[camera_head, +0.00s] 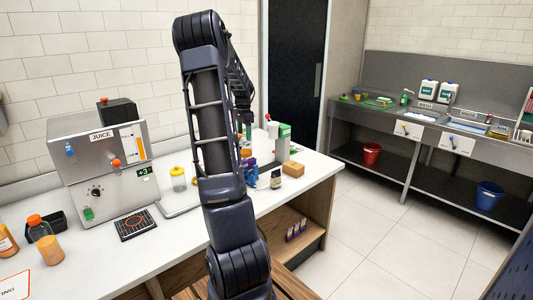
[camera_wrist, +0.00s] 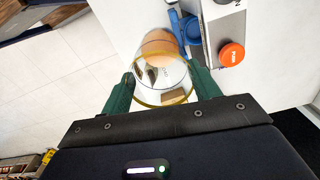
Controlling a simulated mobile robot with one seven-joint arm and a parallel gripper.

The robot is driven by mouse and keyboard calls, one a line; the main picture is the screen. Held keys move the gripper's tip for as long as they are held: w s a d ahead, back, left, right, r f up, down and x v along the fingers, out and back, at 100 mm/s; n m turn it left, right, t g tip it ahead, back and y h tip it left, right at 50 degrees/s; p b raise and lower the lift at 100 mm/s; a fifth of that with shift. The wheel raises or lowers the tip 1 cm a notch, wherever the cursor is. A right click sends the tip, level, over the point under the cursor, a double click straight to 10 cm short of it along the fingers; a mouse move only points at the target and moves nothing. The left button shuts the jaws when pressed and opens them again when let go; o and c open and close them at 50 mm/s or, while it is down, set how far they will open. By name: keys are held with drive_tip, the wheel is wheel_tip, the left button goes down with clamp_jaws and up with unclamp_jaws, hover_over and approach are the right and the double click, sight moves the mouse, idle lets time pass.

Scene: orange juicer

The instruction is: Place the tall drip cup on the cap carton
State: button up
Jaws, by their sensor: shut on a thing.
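My gripper (camera_wrist: 161,78) has its green fingers shut on a clear cup with a yellow rim, the tall drip cup (camera_wrist: 150,101), in the wrist view. The cup stands between the two fingers, and its far end points toward the top of the picture. A brown surface (camera_wrist: 158,43) shows at or through the cup's far end; I cannot tell whether the cup touches it. My arm hides most of the gripper and the held cup there.
The white counter (camera_head: 110,257) holds a juice machine (camera_head: 100,160) and a yellow-topped clear container (camera_head: 178,178) left of my arm. A small dark jar (camera_head: 276,179) stands near the front edge. In the wrist view an orange push button (camera_wrist: 231,54) and a blue part (camera_wrist: 186,28) are close right.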

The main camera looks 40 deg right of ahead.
drive_tip(key=s+d+r+n, duration=0.1)
drive_tip(key=s+d+r, duration=0.15)
drive_tip(key=d, duration=1.35)
drive_tip(key=s+d+r, duration=0.2)
drive_tip(key=d+r, duration=0.1)
drive_tip(key=d, duration=1.2)
wheel_tip(320, 180, down, 20)
drive_tip(key=shift+r, duration=0.25)
drive_tip(key=shift+w+d+f, duration=0.1)
drive_tip(key=shift+f, duration=0.05)
drive_tip(key=o, duration=1.3)
